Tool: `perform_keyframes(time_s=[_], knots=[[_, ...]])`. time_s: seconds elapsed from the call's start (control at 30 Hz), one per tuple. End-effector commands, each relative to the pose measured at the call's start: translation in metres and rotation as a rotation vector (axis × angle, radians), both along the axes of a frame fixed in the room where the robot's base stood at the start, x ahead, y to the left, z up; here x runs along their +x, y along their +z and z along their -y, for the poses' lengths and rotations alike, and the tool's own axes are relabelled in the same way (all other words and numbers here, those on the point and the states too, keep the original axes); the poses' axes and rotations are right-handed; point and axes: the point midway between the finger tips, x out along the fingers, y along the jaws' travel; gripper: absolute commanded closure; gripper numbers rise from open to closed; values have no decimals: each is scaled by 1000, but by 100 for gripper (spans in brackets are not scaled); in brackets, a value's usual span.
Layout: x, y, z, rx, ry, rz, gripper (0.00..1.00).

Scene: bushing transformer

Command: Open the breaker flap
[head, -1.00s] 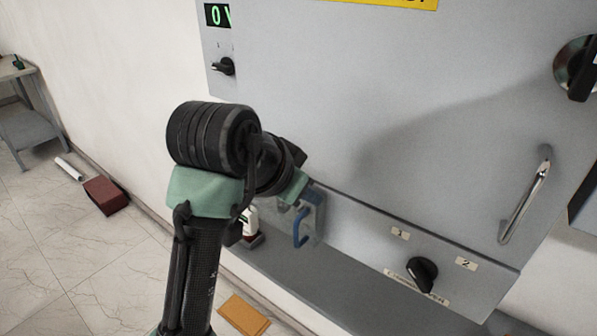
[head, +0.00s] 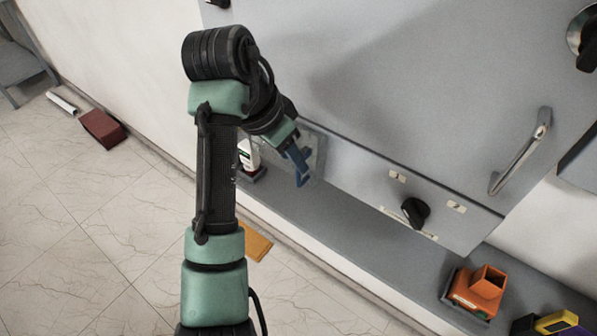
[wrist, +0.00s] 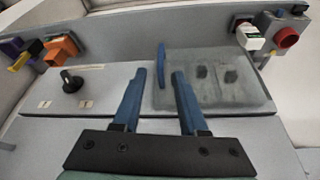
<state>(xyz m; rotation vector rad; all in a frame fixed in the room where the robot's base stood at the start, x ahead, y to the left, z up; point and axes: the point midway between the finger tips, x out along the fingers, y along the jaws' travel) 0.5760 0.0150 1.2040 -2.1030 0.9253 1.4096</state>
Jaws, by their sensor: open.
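The breaker flap (wrist: 225,88) is a see-through grey cover at the lower left of the grey cabinet front. Dark switch shapes show through it in the wrist view, and it appears to lie over them. Its blue handle (wrist: 161,64) stands up along one edge. My gripper (wrist: 159,74) is open, with its two blue fingers apart. In the wrist view the handle appears between the fingertips; I cannot tell whether they touch it. In the head view my gripper (head: 299,168) is in front of the flap (head: 315,140) and partly hides it.
A black knob (head: 415,211) sits on the panel right of the flap. A metal bar handle (head: 520,152) is farther right. On the ledge (head: 340,235) are a white-and-red device (head: 248,154), an orange device (head: 478,291) and a yellow-purple one (head: 557,325).

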Motion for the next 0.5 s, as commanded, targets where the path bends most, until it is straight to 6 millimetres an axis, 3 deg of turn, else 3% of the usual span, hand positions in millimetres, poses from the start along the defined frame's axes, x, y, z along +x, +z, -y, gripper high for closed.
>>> perform_keyframes(time_s=[0.2, 0.5], knots=[[9, -31, 10, 0, 0, -3, 58], [13, -45, 14, 0, 1, 0, 58]])
